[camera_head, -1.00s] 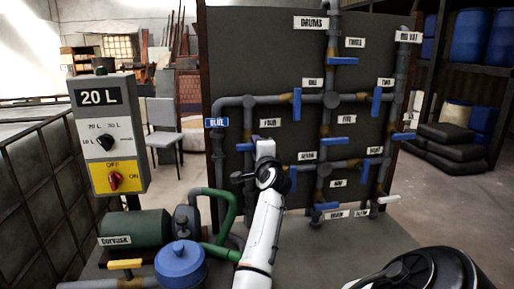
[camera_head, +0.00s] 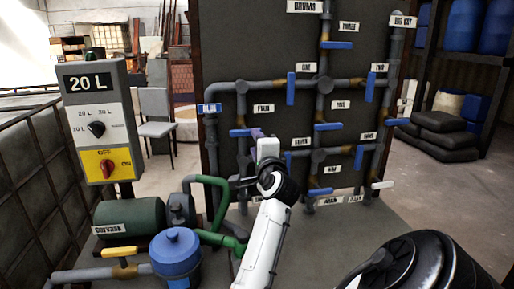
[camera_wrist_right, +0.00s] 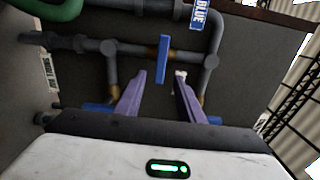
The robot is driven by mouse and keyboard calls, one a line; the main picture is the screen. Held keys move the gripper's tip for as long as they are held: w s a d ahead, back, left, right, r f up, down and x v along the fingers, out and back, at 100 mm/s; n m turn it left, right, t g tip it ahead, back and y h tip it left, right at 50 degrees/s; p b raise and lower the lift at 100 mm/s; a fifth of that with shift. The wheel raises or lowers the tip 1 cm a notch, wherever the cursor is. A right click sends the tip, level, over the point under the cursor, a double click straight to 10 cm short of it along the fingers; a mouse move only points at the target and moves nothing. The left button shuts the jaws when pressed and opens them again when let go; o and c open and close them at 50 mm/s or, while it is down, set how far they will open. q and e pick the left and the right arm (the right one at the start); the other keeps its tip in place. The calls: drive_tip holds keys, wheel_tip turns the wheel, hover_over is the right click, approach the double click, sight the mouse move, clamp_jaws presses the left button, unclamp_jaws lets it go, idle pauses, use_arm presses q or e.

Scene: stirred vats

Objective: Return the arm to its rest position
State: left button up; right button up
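My right gripper (camera_head: 257,134) stands in front of the lower left of the pipe panel, beside the valve labelled four; its arm rises from the bottom of the head view. In the right wrist view its two purple fingers (camera_wrist_right: 160,82) are apart with nothing gripped. An upright blue valve handle (camera_wrist_right: 163,58) shows in the gap between them; its distance from the fingertips is unclear. In the head view a blue handle (camera_head: 240,132) shows just left of the gripper. My left gripper is not in view.
The dark panel (camera_head: 265,50) carries grey pipes and several blue-handled valves. A 20 L control box (camera_head: 85,135) stands left. A green pump (camera_head: 130,222), green hose (camera_head: 221,238) and blue-lidded vessel (camera_head: 177,255) sit low left of the arm. Open floor (camera_head: 450,190) lies right.

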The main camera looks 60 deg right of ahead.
drive_tip(key=shift+s+a, duration=0.35)
drive_tip(key=shift+a, duration=0.05)
idle(0.4)
